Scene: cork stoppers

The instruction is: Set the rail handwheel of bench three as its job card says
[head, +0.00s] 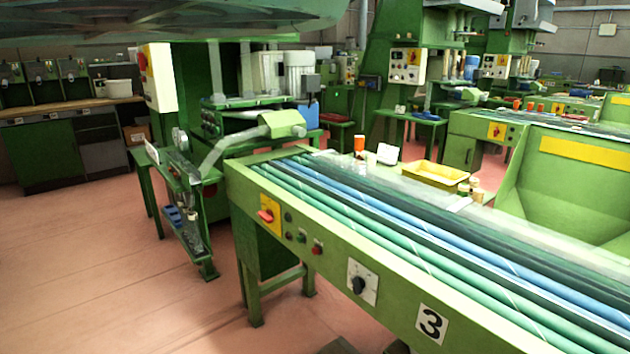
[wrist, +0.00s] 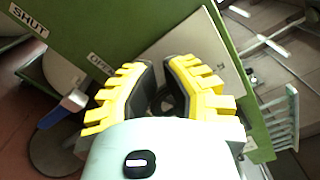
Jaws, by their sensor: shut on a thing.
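In the wrist view my gripper (wrist: 162,80) has its yellow-ribbed fingers closed around a dark part (wrist: 167,104), mostly hidden between them. I cannot tell whether this is the handwheel. A pale plate (wrist: 190,45) lies behind the fingers on a green panel (wrist: 110,22). The panel carries a SHUT label (wrist: 28,20) and a partly covered OPEN label (wrist: 101,64). In the head view, bench three (head: 395,305) bears a number 3 plate (head: 432,324) and a dark knob (head: 358,285) on a white plate. A small white card (head: 388,154) stands on its far side, unreadable. My gripper is not seen there.
A blue-ended lever (wrist: 74,101) is left of my gripper in the wrist view. In the head view, a yellow tray (head: 435,176) and an orange-topped container (head: 359,145) stand on bench three. A green machine (head: 190,85) stands behind. The reddish floor (head: 120,270) at left is clear.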

